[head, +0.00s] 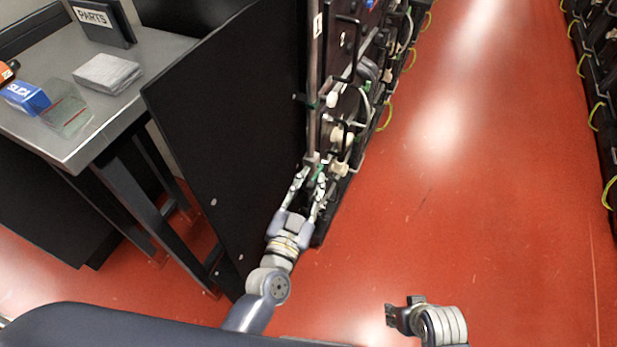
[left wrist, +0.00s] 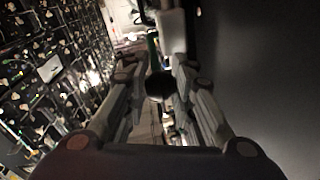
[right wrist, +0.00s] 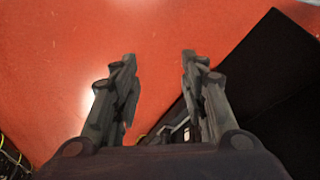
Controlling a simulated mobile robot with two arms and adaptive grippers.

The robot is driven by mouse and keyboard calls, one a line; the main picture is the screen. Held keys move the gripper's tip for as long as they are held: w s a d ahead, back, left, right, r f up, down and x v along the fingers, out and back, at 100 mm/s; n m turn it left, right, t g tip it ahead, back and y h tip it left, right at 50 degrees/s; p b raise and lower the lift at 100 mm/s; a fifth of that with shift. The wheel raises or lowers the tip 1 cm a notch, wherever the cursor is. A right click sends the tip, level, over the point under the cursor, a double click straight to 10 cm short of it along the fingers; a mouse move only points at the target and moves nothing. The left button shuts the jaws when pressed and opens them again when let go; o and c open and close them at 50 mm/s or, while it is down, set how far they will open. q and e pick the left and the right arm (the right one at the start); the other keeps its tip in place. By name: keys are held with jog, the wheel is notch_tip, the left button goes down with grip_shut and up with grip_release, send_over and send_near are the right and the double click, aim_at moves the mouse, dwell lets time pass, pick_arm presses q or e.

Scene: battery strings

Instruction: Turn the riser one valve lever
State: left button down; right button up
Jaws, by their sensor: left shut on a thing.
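The riser (head: 313,70) is a thin grey upright pipe at the rack's near end, beside the black panel. A small green valve lever (head: 319,174) shows low on it, between the fingers of my left gripper (head: 312,170). The left gripper is closed on this lever; the fingers hide part of it. In the left wrist view the left gripper (left wrist: 155,72) has a dark round end between its fingers, and a green strip (left wrist: 152,45) shows beyond. Another green piece (head: 311,106) sits higher on the pipe. My right gripper (right wrist: 159,60) is open and empty above the floor.
The black panel (head: 230,120) stands close on the left of my left arm. Racks with cables and yellow-green loops (head: 386,117) line the aisle. The red floor (head: 480,200) is clear.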

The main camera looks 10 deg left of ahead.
pick_arm(q)
jog(key=shift+w+r+p, duration=0.1)
jog(key=shift+r+p, duration=0.35)
jog(key=shift+p, duration=0.25)
jog(key=shift+f, duration=0.15)
pick_arm(e)
jog(key=shift+g, duration=0.5)
jog(key=shift+s+d+f, duration=0.1)
jog(key=shift+s+f, duration=0.25)
jog(key=shift+f, duration=0.35)
jog(key=shift+s+d+f, duration=0.1)
jog(key=shift+s+f, duration=0.3)
jog(key=shift+f, duration=0.25)
jog(key=shift+s+d+f, duration=0.1)
jog(key=shift+s+f, duration=0.25)
jog(key=shift+f, duration=0.35)
pick_arm(q)
jog(key=c, duration=1.3)
grip_release()
pick_arm(e)
jog(key=shift+a, duration=0.1)
pick_arm(q)
jog(key=shift+f, duration=0.15)
jog(key=shift+s, duration=0.4)
jog(key=v, duration=1.1)
jog(key=shift+s+r, duration=0.2)
jog(key=shift+r, duration=0.05)
jog(key=shift+a, duration=0.1)
jog(key=shift+c, duration=0.6)
